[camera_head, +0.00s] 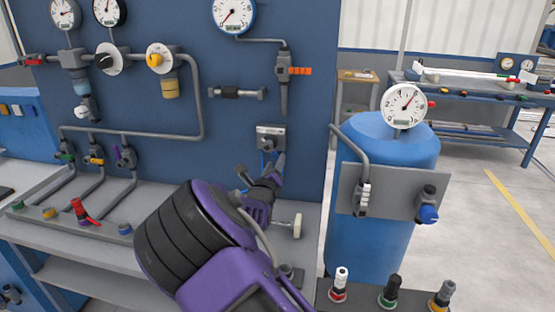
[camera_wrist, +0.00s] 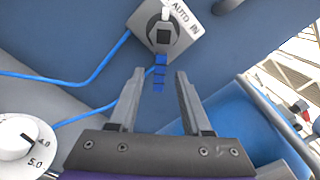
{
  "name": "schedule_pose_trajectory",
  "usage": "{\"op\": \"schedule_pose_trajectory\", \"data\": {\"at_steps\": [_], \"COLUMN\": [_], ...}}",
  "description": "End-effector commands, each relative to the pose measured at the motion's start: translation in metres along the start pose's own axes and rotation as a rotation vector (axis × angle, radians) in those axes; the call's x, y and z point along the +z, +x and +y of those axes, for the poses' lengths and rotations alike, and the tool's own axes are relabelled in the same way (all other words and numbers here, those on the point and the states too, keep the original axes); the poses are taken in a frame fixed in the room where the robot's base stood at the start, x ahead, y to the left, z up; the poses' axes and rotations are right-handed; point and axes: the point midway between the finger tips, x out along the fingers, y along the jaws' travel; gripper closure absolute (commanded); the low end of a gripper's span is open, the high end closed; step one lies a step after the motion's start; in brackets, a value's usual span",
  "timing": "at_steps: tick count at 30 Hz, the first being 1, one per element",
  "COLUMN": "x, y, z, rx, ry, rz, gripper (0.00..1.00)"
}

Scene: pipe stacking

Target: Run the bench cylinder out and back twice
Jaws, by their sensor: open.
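A small grey plate (camera_head: 271,137) with a dark valve body is fixed to the blue panel. My gripper (camera_head: 263,171) is just below the plate.
A blue tank (camera_head: 370,245) with a gauge (camera_head: 404,105) stands right of the panel. Pipes and valves (camera_head: 163,58) cover the panel's left. A red-handled fitting (camera_head: 82,212) stands on the bench. Blue hoses (camera_wrist: 60,82) and a white dial (camera_wrist: 17,138) lie left in the wrist view.

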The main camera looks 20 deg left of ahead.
Motion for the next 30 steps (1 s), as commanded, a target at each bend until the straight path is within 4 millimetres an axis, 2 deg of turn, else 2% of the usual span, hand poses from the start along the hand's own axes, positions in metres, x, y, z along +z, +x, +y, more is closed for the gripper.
{"op": "schedule_pose_trajectory", "data": {"at_steps": [3,7,19,20,27,30], "x": [-0.001,0.000,0.000,0.000,0.000,0.000], "y": [0.020,0.033,0.040,0.040,0.039,0.039], "z": [0.000,0.000,0.000,0.000,0.000,0.000], "rx": [-0.001,0.000,0.001,0.001,0.001,0.001], "ry": [-0.001,0.000,0.001,0.001,0.001,0.001], "rz": [0.000,0.000,0.001,0.001,0.001,0.001], "gripper": [0.51,0.51,0.51,0.55,0.98,1.00]}}
